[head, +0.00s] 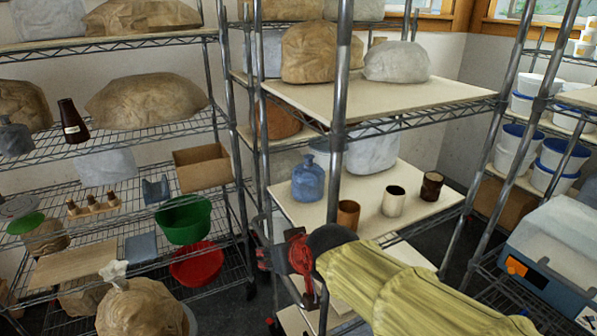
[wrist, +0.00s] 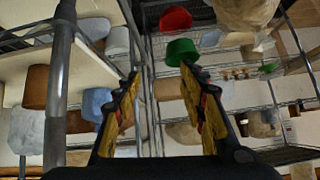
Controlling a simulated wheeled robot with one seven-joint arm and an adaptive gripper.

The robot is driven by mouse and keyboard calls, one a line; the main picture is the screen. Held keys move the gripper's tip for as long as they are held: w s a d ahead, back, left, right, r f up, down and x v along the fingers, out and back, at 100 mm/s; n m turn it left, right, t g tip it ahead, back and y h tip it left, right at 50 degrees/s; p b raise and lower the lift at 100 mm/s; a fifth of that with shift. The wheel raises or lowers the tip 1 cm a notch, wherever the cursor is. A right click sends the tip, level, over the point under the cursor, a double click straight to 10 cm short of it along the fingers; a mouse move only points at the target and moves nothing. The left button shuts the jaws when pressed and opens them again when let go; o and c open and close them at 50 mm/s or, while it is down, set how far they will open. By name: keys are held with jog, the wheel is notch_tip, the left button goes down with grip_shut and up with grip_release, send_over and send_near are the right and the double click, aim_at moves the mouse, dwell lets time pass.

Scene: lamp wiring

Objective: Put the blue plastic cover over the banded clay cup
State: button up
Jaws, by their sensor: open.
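The blue plastic cover (head: 308,180) stands upright with a knotted top on the pale middle shelf board, left of the cups. It shows upside down in the wrist view (wrist: 97,103), partly behind a finger. A dark brown cup (head: 432,187) at the right end of the row seems to carry a paler band, though it is small. A pale cup (head: 394,202) and a plain tan-brown cup (head: 348,216) stand between it and the cover. My gripper (wrist: 160,80) is open and empty, in front of the shelf and below the cover, touching neither cover nor cups.
A metal shelf post (head: 339,110) stands close in front of the cover and cups. The upper shelf board (head: 400,97) hangs above them. A white wrapped bundle (head: 372,152) sits behind. A wire rack to the left holds a green tub (head: 185,220) and a red tub (head: 196,265).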

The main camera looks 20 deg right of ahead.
jog(key=w+d+r+m+t+p, duration=0.1)
jog(key=w+d+r+t+p, duration=0.15)
jog(key=w, duration=0.75)
jog(key=m+t+h+p, duration=0.3)
jog(key=m+h+p, duration=0.3)
jog(key=h, duration=0.4)
send_near(308, 162)
jog(key=w+d+n, duration=0.1)
jog(key=w+d, duration=0.1)
jog(key=w, duration=0.2)
jog(key=x, duration=0.7)
jog(key=shift+s+d+f, duration=0.15)
jog(key=shift+d+f, duration=0.1)
jog(key=c, duration=0.3)
grip_shut()
jog(key=shift+r, duration=0.1)
